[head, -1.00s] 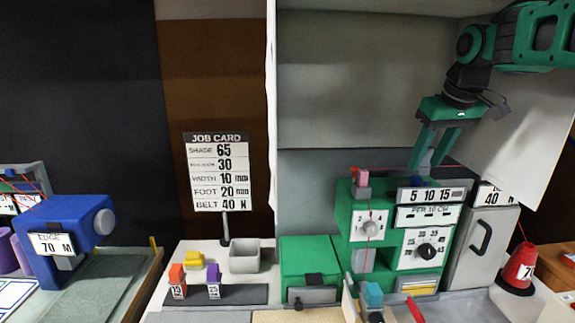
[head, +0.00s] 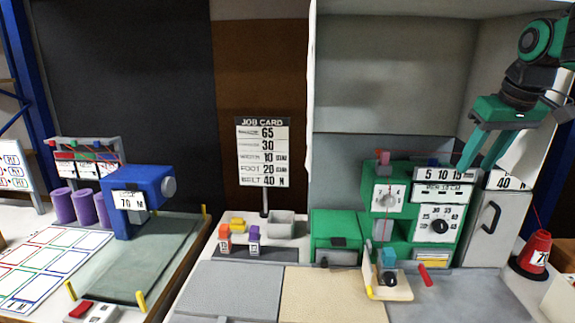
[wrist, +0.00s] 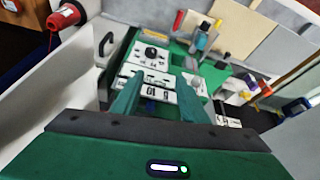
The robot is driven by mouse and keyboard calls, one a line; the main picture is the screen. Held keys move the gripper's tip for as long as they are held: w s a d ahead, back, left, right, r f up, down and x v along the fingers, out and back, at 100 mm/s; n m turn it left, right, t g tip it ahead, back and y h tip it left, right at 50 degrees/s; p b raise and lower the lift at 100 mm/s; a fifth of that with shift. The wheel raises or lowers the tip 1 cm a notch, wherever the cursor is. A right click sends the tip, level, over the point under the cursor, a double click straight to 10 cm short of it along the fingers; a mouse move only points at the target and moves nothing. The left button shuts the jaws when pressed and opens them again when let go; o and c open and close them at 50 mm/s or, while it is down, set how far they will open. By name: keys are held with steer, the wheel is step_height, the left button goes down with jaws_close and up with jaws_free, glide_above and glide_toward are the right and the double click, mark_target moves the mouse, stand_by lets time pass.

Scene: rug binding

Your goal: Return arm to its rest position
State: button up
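My gripper (head: 484,168) is at the right in the head view, in front of the upper right of the green machine (head: 375,215) with dials. Its two green fingers point down and stand apart, with nothing between them. In the wrist view my gripper (wrist: 160,95) shows its fingers spread, with the machine's white dial panel (wrist: 150,55) beyond them. My arm comes down from the upper right corner of the head view. I cannot tell whether a fingertip touches the machine.
A grey cabinet with a handle (head: 490,218) and a red cone (head: 536,250) stand right of the machine. A job card (head: 263,150) stands behind small blocks at the middle. A blue machine (head: 150,190) is at the left. The grey front worktop (head: 230,290) is mostly clear.

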steer(key=s+f+m+g, duration=0.2)
steer(key=s+f+m, duration=0.1)
steer(key=s+f, duration=0.8)
steer(key=s+f+m+g, duration=0.2)
steer(key=s+f+m, duration=0.2)
steer(key=s+f, duration=0.8)
steer(key=s, duration=0.6)
steer(key=shift+s+a+g, duration=0.15)
steer(key=shift+a+g, duration=0.15)
steer(key=shift+g, duration=0.1)
steer(key=shift+w+f, duration=0.2)
steer(key=shift+w, duration=0.45)
steer(key=shift+c, duration=0.2)
